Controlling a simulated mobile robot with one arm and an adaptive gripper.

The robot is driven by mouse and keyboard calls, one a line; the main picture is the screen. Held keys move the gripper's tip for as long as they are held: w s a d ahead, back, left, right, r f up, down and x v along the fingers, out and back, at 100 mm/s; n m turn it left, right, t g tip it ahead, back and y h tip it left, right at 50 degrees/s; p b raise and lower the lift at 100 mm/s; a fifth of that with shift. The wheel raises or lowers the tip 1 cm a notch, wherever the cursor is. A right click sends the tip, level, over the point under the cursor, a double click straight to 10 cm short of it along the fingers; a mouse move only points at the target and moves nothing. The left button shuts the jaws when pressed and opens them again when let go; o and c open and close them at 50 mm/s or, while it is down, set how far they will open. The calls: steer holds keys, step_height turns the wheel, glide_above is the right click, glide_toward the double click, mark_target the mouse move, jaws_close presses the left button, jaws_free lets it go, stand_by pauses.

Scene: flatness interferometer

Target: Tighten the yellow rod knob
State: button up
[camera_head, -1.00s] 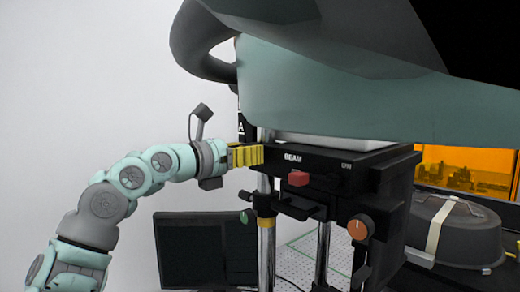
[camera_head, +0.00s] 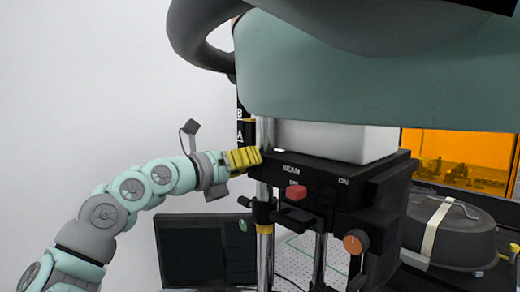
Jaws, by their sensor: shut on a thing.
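My gripper (camera_head: 258,156) comes in from the left, with yellow, ribbed fingers at its end. The fingers are closed together at the left rear corner of the black instrument box (camera_head: 325,190), beside the upright metal rod (camera_head: 265,132). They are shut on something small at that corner. I cannot make out the knob's own shape there, because the fingers and the box corner cover it. The yellow of the fingers makes it hard to tell apart.
A yellow collar (camera_head: 264,229) circles the rod lower down. The box carries a red button (camera_head: 296,192) and an orange knob (camera_head: 355,241). A dark monitor (camera_head: 203,250) stands below my arm. A dark lidded case (camera_head: 455,230) is at right. The left wall side is clear.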

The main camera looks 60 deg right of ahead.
steer(key=o, duration=1.2)
steer(key=v, duration=1.2)
